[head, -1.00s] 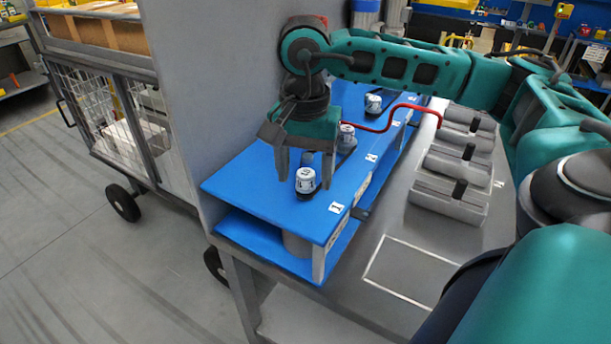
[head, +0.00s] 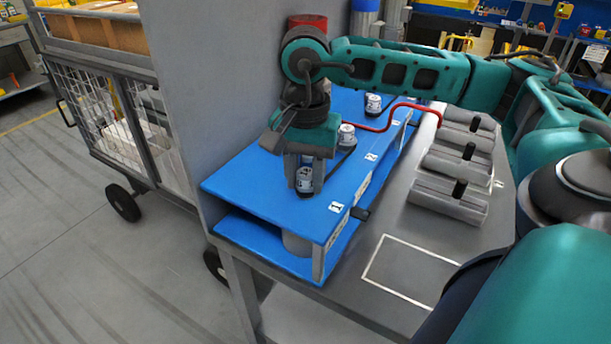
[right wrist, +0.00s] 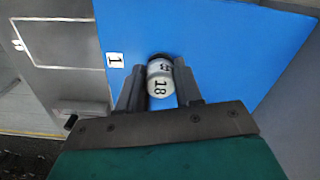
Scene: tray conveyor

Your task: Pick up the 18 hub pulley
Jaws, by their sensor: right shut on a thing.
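The 18 hub pulley (head: 304,180) is a small white cylinder at the near end of the blue shelf (head: 240,187). In the right wrist view the pulley (right wrist: 160,84) shows the number 18 and stands between the two fingers. My right gripper (head: 304,187) points down and is shut on the pulley, which is still at the shelf surface. It also shows in the right wrist view (right wrist: 159,92). The fingers hide the pulley's sides. My left gripper is not in view.
Other white parts stand farther back on the shelf, one in the middle (head: 347,135) and one behind (head: 373,105). A grey wall (head: 215,80) borders the shelf's left. Grey blocks (head: 447,197) lie on the table at right. A white outlined rectangle (head: 408,268) is empty.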

